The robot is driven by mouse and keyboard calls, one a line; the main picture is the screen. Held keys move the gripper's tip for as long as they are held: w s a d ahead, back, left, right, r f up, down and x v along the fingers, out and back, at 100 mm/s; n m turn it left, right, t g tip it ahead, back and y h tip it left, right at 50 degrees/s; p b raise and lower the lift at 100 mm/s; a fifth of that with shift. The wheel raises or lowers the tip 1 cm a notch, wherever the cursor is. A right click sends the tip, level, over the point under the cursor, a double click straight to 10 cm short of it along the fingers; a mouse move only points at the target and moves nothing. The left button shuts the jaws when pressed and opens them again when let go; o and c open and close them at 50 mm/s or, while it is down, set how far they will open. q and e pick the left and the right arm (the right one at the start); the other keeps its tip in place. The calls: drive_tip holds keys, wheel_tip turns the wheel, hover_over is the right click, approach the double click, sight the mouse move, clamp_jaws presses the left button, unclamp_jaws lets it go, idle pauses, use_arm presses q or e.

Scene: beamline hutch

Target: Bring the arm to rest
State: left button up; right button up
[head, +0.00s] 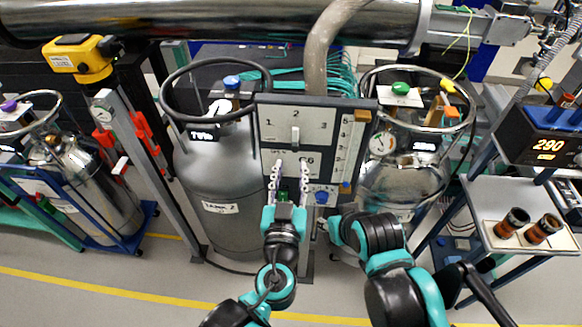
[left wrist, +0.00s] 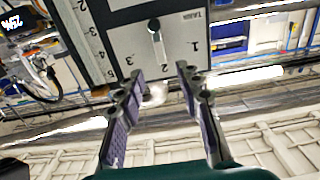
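My left gripper (head: 289,172) is open and empty in front of the grey control panel (head: 318,118). In the left wrist view its two purple-padded fingers (left wrist: 160,76) stand apart with nothing between them. Beyond the fingertips, the panel (left wrist: 120,40) appears upside down, with a pale lever (left wrist: 155,30) near the number 2. In the head view the lever (head: 295,138) is above the fingers, which cover part of the lower panel. My right arm (head: 385,262) is folded at lower centre-right; its gripper does not show.
Grey tank 2 (head: 222,185) stands left of the panel and a shiny tank (head: 402,180) stands right. A small table (head: 500,235) with two brown cylinders and a 290 display (head: 545,145) are at right. A large pipe (head: 210,22) crosses above. Floor is clear in front.

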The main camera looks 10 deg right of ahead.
idle(0.3)
use_arm(q)
drive_tip(key=w+a+f+n+g+y+b, duration=0.1)
drive_tip(key=a+f+n+g+y+b, duration=0.25)
drive_tip(key=a, duration=0.65)
drive_tip(key=w+a+f+g+y, duration=0.15)
drive_tip(key=a+f+y, duration=0.25)
drive_tip(key=a+f, duration=0.45)
drive_tip(key=s+a+f+g+h+b, duration=0.2)
drive_tip(key=s+a+f+g, duration=0.3)
drive_tip(key=s, duration=0.5)
drive_tip(key=a+b, duration=0.1)
drive_tip(key=a, duration=0.1)
drive_tip(key=shift+a+f, duration=0.3)
drive_tip(key=shift+a, duration=0.05)
drive_tip(key=shift+h, duration=0.25)
